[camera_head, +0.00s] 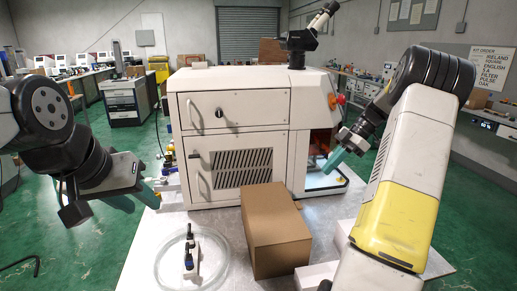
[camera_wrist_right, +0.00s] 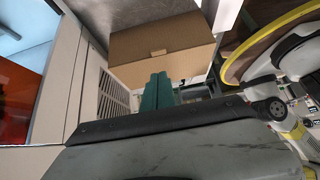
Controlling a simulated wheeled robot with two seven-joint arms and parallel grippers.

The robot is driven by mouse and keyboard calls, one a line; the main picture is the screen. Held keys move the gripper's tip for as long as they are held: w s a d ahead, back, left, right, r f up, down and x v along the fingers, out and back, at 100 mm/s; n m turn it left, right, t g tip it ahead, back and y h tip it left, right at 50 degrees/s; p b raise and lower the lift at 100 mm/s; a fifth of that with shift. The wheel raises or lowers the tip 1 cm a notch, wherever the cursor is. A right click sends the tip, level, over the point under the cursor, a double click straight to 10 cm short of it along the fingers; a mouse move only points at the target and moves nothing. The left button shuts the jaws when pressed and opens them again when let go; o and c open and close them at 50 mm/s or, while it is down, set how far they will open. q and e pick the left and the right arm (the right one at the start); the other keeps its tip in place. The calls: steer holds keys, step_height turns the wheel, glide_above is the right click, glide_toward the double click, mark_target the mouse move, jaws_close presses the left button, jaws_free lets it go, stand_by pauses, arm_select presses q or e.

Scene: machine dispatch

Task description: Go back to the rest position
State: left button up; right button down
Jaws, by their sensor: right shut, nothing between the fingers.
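My left gripper (camera_head: 136,200) is at the left of the head view, teal fingers pointing down and right, beside the table's left edge. Whether its fingers are apart is hard to make out. My right gripper (camera_head: 333,161) is in front of the open bay at the right end of the white machine (camera_head: 234,113). Its teal fingers are closed together with nothing between them, as they also show in the right wrist view (camera_wrist_right: 158,92). A closed brown cardboard box (camera_head: 276,240) stands on the table in front of the machine, and it shows beyond the fingertips in the right wrist view (camera_wrist_right: 160,48).
A coiled clear tube (camera_head: 160,268) with small dark-tipped parts (camera_head: 189,252) lies left of the box on the pale table (camera_head: 140,245). A microscope (camera_head: 303,40) sits on the machine. My right arm covers the table's right side.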

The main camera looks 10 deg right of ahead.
steer(key=s+a+r+m+t+h, duration=0.1)
steer(key=s+a+r+m+h, duration=0.1)
steer(key=s+a+r+m, duration=0.4)
steer(key=s+a+r+m+t+h, duration=0.1)
steer(key=s+a+r+m+h, duration=0.2)
steer(key=a, duration=0.5)
steer(key=s+a+m+t, duration=0.2)
steer(key=s+a+m, duration=0.1)
steer(key=s, duration=0.3)
steer(key=s+a+m+t, duration=0.2)
steer(key=s+a+m, duration=0.2)
steer(key=s, duration=0.3)
steer(key=shift+s+a+r+m+h, duration=0.2)
steer(key=shift+s+m+h, duration=0.1)
steer(key=shift+m, duration=0.4)
